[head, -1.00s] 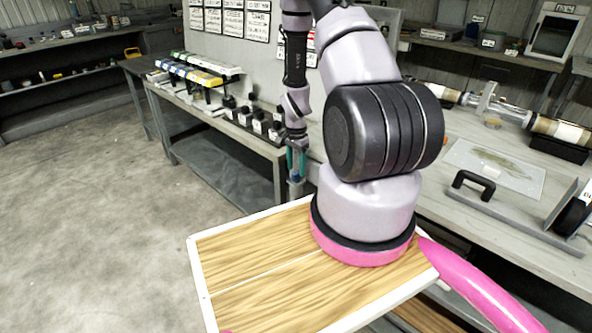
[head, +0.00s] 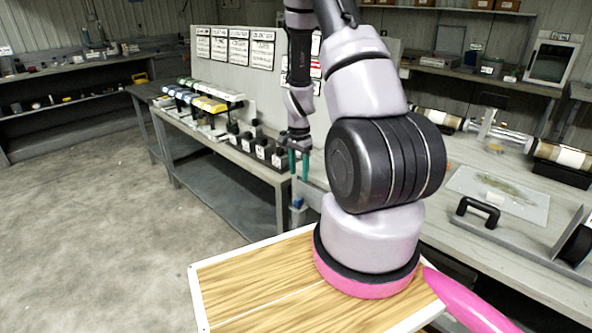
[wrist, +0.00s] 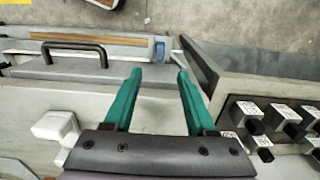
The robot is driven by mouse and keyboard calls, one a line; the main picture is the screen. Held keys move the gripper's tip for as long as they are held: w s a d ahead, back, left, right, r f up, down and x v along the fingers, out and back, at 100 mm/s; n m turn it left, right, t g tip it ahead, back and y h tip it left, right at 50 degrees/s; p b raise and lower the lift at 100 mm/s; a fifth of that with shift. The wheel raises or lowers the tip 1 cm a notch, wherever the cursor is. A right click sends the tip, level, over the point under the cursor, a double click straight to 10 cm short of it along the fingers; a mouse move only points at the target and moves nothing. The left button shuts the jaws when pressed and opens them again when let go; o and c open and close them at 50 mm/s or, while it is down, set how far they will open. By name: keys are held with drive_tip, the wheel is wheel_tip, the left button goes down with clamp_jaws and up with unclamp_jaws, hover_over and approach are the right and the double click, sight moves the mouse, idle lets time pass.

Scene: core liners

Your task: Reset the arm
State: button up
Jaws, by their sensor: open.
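My gripper (head: 299,163) has two green fingers and hangs from my arm, pointing down, near the corner where the two workbenches meet. In the wrist view my gripper (wrist: 159,82) is open, with a clear gap and nothing between the fingers. The bench edges and part of the floor show past the fingertips.
Black blocks with white labels (head: 262,151) stand in a row on the left bench (head: 283,178). A black handle (head: 478,211) and a clear sheet (head: 500,193) are on the right bench. Core tubes (head: 488,128) lie behind. Open floor (head: 90,220) is at left.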

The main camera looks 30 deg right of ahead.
drive_tip(key=s+a+r+n+t, duration=0.1)
drive_tip(key=a+r+n+t, duration=0.15)
drive_tip(key=r, duration=0.95)
drive_tip(key=s+a+r+n+t, duration=0.15)
drive_tip(key=a+r, duration=0.25)
drive_tip(key=r, duration=0.9)
drive_tip(key=s+a+r+n+t+y, duration=0.1)
drive_tip(key=s+a+r+n, duration=0.2)
drive_tip(key=s+r, duration=0.5)
drive_tip(key=s+a+r+n+t+y, duration=0.1)
drive_tip(key=s+a+r+n+t, duration=0.1)
drive_tip(key=s+r, duration=0.7)
drive_tip(key=shift+a+r+n, duration=0.15)
drive_tip(key=shift+a+n, duration=0.25)
drive_tip(key=shift+a, duration=0.5)
